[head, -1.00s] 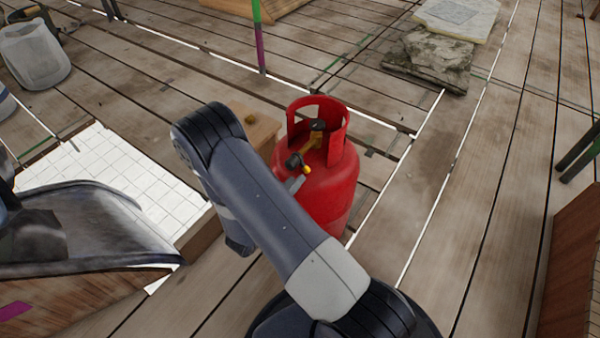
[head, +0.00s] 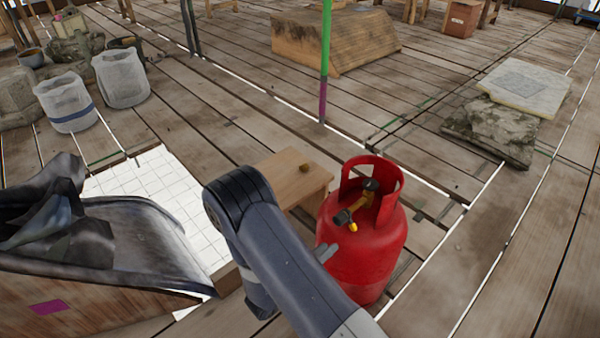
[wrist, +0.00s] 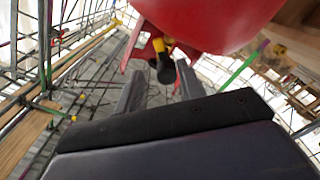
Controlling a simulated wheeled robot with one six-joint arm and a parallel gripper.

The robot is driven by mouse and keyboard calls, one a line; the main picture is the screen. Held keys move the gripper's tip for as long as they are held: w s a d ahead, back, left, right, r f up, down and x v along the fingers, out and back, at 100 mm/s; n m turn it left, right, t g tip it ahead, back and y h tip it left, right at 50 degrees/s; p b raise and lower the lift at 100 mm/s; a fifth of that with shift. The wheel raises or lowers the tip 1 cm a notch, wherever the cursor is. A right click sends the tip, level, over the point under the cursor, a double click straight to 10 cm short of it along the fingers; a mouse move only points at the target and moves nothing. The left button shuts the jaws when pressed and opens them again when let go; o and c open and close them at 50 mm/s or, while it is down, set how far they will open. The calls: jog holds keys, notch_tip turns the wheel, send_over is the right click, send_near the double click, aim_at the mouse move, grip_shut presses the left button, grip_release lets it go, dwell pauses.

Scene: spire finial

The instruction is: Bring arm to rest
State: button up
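My arm crosses the lower middle of the head view, bent at a dark elbow, in front of the red gas cylinder (head: 372,245). The cylinder stands upright on the planks, with a collar and a yellow and black valve (head: 358,207) on top. In the wrist view my gripper (wrist: 160,74) has its two grey fingers apart, with nothing clearly held between them. The red cylinder (wrist: 215,18) fills the top of that view, and its black valve knob (wrist: 165,68) shows beyond the fingertips. Whether they touch it I cannot tell. In the head view the gripper is mostly hidden behind the arm.
Stone slabs (head: 490,130) lie at right. A wooden container (head: 80,310) is at lower left. Planks at right are clear.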

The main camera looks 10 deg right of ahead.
aim_at(352, 228)
jog(key=b+x, duration=0.2)
jog(key=x, duration=0.7)
jog(key=shift+w+d, duration=0.1)
jog(key=shift+d, duration=0.15)
jog(key=shift+w+d, duration=0.2)
jog(key=shift+d, duration=0.1)
jog(key=shift+r, duration=0.1)
